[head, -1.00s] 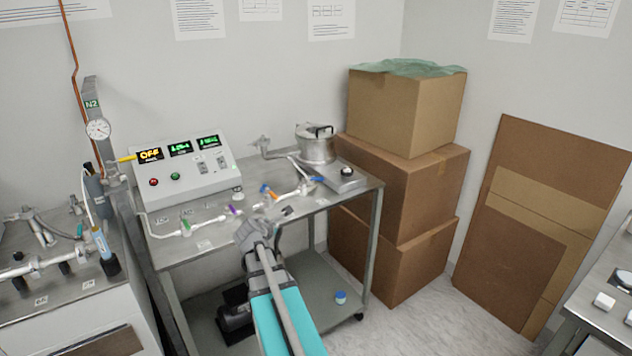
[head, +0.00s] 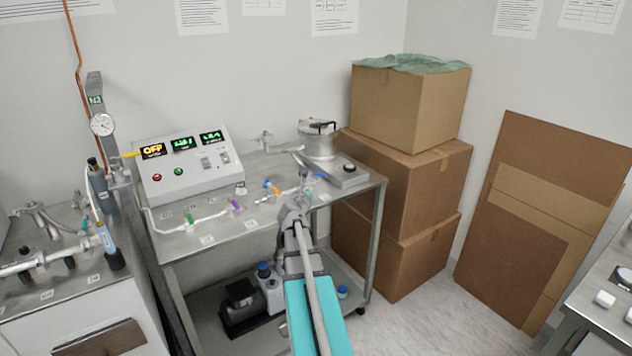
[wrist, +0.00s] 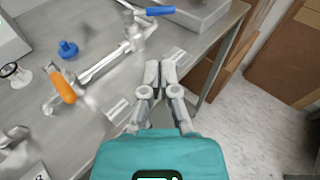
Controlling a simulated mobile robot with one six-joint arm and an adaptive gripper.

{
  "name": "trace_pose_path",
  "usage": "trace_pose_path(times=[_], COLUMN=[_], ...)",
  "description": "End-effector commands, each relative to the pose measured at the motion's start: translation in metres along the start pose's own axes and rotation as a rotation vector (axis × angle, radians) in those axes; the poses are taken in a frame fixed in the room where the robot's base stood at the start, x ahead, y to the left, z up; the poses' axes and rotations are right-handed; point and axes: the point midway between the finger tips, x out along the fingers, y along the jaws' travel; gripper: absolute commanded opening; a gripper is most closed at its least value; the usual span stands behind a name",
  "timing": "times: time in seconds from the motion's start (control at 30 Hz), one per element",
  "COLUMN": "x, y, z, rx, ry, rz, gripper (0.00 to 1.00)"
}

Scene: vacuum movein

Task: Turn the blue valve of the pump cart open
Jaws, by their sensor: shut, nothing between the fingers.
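The blue valve handle (head: 319,175) is a short blue lever on the metal pipe on the pump cart's top (head: 180,243), near the right end. In the wrist view the blue handle (wrist: 160,11) lies at the top, roughly level across the picture, at the end of the pipe fitting. My gripper (head: 298,197) is over the cart's front edge, just in front of the pipe. In the wrist view my gripper (wrist: 160,66) is shut and empty, its fingertips pointing toward the blue handle with a gap between.
An orange handle (wrist: 63,87) and a blue knob (wrist: 68,49) are left of my fingers. Purple (head: 234,204) and green (head: 188,218) handles sit further left. A control box (head: 190,180) stands behind. Stacked cardboard boxes (head: 410,190) stand right of the cart.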

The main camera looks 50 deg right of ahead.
Motion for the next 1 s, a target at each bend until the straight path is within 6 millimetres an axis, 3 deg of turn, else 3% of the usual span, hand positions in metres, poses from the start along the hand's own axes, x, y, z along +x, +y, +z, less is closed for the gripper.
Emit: trace_pose_path(times=[0.37, 1.0], x=[0.029, 0.122], y=[0.001, -0.001], z=[-0.001, -0.001], rx=[0.002, 0.002], ry=[0.0, 0.001], rz=[-0.001, -0.002], gripper=[0.0, 0.0])
